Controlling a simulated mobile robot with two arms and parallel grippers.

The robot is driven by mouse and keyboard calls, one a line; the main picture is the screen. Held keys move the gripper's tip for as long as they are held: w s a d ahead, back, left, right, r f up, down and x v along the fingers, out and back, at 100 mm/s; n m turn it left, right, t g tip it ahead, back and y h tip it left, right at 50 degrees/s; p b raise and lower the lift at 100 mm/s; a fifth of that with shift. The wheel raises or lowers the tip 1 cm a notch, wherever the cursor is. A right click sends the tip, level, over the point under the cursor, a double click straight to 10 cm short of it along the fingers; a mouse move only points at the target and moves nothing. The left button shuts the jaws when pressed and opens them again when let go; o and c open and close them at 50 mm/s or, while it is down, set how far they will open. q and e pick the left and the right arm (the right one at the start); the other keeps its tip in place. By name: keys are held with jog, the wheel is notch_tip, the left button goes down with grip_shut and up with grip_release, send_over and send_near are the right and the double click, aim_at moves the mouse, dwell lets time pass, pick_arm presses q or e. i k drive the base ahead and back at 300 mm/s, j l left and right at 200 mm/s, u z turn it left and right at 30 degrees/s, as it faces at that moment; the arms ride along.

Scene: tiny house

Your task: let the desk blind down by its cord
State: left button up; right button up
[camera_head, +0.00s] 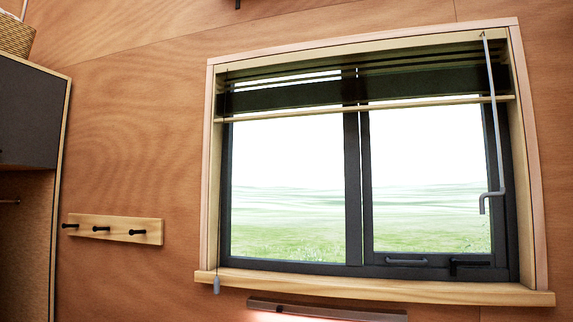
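The blind (420,82) is gathered at the top of the window, with dark slats bunched above a pale wooden bottom rail (375,106). The rail sits roughly a third of the way down the opening and looks close to level. A thin cord runs down the window's left side. A small grey cord pull (217,285) hangs at the left end of the sill, in front of it. A grey rod (496,140) with a hooked lower end hangs at the blind's right side. Neither of my grippers is in view.
A wooden sill (380,288) juts out under the dark-framed window. A bar with a glow beneath it (325,310) is below the sill. A hook rack (115,229) is on the wall at left, beside a dark cabinet (30,115). The wall between rack and window is bare.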

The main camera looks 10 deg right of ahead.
aim_at(217, 283)
jog(key=i+j+u, duration=0.15)
jog(key=j, duration=0.2)
jog(key=j+u, duration=0.15)
jog(key=j, duration=0.2)
jog(key=i+j+u, duration=0.15)
jog(key=j, duration=0.2)
jog(key=i+j+u, duration=0.15)
jog(key=j, duration=0.2)
